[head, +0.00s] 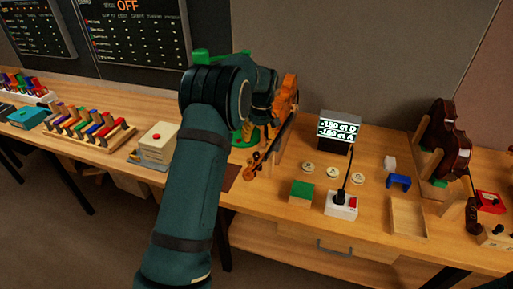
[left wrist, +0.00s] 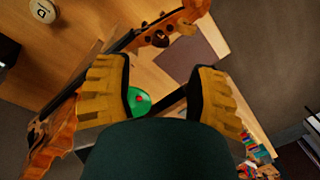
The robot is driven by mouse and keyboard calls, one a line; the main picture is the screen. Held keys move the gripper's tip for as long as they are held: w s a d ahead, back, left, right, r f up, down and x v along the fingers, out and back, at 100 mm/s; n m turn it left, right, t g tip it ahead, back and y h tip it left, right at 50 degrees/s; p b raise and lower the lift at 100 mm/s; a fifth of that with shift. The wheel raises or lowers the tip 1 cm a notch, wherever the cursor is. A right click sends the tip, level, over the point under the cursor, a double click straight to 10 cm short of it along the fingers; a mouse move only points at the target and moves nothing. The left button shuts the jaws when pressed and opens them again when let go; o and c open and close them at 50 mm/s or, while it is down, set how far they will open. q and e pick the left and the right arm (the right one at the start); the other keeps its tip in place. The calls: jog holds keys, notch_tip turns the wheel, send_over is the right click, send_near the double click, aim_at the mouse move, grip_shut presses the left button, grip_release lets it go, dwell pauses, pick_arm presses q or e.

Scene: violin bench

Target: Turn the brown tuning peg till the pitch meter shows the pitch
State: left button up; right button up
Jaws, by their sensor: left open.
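The orange-brown violin (head: 286,97) stands on the bench with its scroll end (head: 250,166) towards me. In the left wrist view the violin body (left wrist: 55,135) is at lower left, and its neck runs up to the pegbox. A dark brown tuning peg (left wrist: 160,39) shows there among other pegs; I cannot tell for sure which is the task's. My left gripper (left wrist: 162,68) is open and empty, its padded fingers apart, near the pegbox. In the head view my arm hides it. The pitch meter (head: 338,128) shows two lines ending in D and A, with small minus figures.
Round labelled discs (head: 332,173), a green-topped block (head: 301,192) and a white box with a cable (head: 341,205) stand right of the violin. A dark violin (head: 455,140) is at far right. A wooden tray (head: 408,217) lies near the front edge.

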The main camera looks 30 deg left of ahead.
pick_arm(q)
jog(key=shift+w+r, duration=0.15)
jog(key=shift+r, duration=1.9)
